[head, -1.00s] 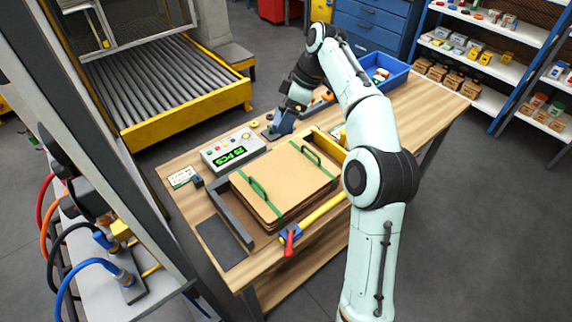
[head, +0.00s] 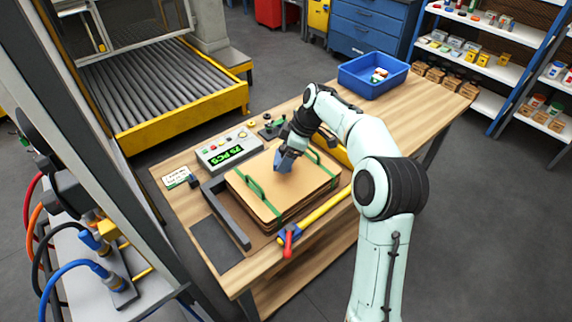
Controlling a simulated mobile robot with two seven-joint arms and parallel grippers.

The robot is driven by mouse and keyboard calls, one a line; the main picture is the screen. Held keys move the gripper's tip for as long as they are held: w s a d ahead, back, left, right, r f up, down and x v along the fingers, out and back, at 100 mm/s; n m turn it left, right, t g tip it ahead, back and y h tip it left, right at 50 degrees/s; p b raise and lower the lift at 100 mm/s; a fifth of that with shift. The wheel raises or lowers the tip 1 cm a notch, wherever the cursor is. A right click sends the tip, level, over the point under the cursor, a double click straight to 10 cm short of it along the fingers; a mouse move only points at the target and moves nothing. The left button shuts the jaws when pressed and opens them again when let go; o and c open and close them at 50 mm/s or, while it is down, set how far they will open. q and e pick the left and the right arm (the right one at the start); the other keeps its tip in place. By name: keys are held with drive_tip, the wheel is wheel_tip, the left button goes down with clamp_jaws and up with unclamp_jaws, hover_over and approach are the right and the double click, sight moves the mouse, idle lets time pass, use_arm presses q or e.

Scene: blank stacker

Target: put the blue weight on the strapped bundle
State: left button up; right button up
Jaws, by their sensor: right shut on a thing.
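The strapped bundle (head: 263,198) is a flat stack of brown cardboard blanks with green straps, lying on the wooden table. My right gripper (head: 287,157) is over the far part of the bundle, pointing down, and is shut on the blue weight (head: 285,164). The weight is a small dark blue block at the bundle's top, between the two green strap handles. I cannot tell whether it touches the cardboard. My left gripper is not in view.
A grey corner fence (head: 228,215) borders the bundle's left side. A yellow clamp bar with a red handle (head: 288,243) lies along its front right. A counter box (head: 229,149) stands behind, and a blue bin (head: 372,75) at the far right.

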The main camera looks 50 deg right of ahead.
drive_tip(key=shift+f, duration=1.75)
drive_tip(key=shift+f+b, duration=0.1)
drive_tip(key=shift+b, duration=0.2)
drive_tip(key=o, duration=1.7)
drive_tip(key=shift+f, duration=0.1)
drive_tip(key=shift+o, duration=0.2)
drive_tip(key=shift+r, duration=0.2)
drive_tip(key=p+v, duration=0.1)
drive_tip(key=v, duration=1.1)
drive_tip(key=shift+p, duration=0.35)
